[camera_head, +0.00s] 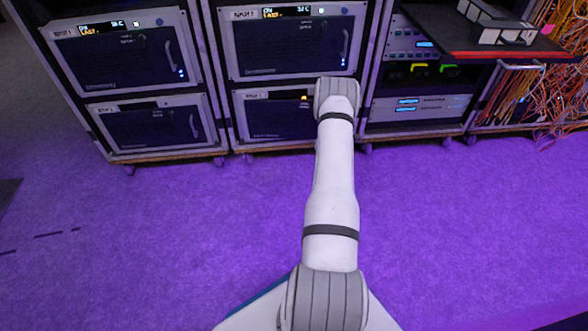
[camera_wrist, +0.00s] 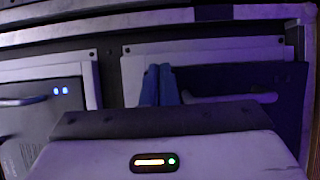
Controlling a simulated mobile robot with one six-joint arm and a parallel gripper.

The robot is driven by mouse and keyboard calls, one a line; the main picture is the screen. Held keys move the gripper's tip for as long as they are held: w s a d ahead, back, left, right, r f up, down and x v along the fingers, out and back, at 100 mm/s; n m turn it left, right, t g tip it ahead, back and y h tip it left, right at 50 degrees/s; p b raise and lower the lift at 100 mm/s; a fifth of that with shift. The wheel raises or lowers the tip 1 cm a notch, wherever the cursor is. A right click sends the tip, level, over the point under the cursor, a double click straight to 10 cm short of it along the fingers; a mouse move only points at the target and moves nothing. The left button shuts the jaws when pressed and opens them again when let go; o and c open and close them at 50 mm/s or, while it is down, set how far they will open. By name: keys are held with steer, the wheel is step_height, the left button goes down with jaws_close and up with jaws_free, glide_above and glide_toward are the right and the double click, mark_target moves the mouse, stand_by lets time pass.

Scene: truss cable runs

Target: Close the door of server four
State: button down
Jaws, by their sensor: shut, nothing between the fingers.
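In the head view, four server fronts with dark doors and pale frames stand in two racks: upper left (camera_head: 125,50), upper middle (camera_head: 285,45), lower left (camera_head: 150,128) and lower middle (camera_head: 268,118). Their labels are too small to read, so I cannot tell which is server four. My arm hides the right part of the lower middle one, and my gripper is hidden there. In the wrist view, my gripper (camera_wrist: 160,72) has its blue fingers together, empty, in front of a pale frame (camera_wrist: 135,75). A dark door (camera_wrist: 285,85) with a handle (camera_wrist: 230,98) is right of them; I cannot tell whether it is ajar.
A right rack holds network units (camera_head: 420,107) and a dark shelf with a red edge (camera_head: 505,54). Orange cables (camera_head: 560,95) hang at the far right. The purple floor (camera_head: 180,220) before the racks is clear. In the wrist view, another panel (camera_wrist: 45,115) with blue lights is left.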

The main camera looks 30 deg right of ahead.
steer(key=shift+w+a, duration=0.2)
steer(key=shift+w, duration=0.05)
steer(key=shift+a, duration=0.1)
